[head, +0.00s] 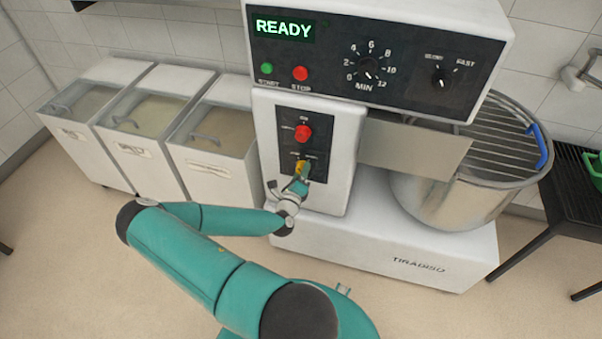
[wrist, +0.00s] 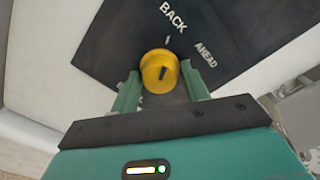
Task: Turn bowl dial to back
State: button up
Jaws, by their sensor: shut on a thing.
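The bowl dial is a round yellow knob (wrist: 159,69) with a dark pointer mark on a black plate (wrist: 135,40). In the wrist view the word BACK stands above it and AHEAD to its upper right. The pointer mark is slanted; which label it is set to I cannot tell for sure. My gripper (wrist: 160,88) is shut on the knob, with one green finger on each side. In the head view the knob (head: 302,167) is low on the mixer's front panel, partly hidden by my gripper (head: 300,184).
A red knob (head: 303,133) sits just above on the same panel. The mixer's upper panel (head: 372,62) reads READY and has start and stop buttons and a timer dial. A steel bowl (head: 440,200) with a wire guard is at right. Several white bins (head: 212,165) stand at left.

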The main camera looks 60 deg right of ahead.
jog(key=shift+n, duration=0.3)
jog(key=o, duration=0.8)
jog(key=shift+a, duration=0.1)
jog(key=s+a, duration=0.2)
jog(key=a, duration=1.1)
jog(key=shift+a, duration=0.25)
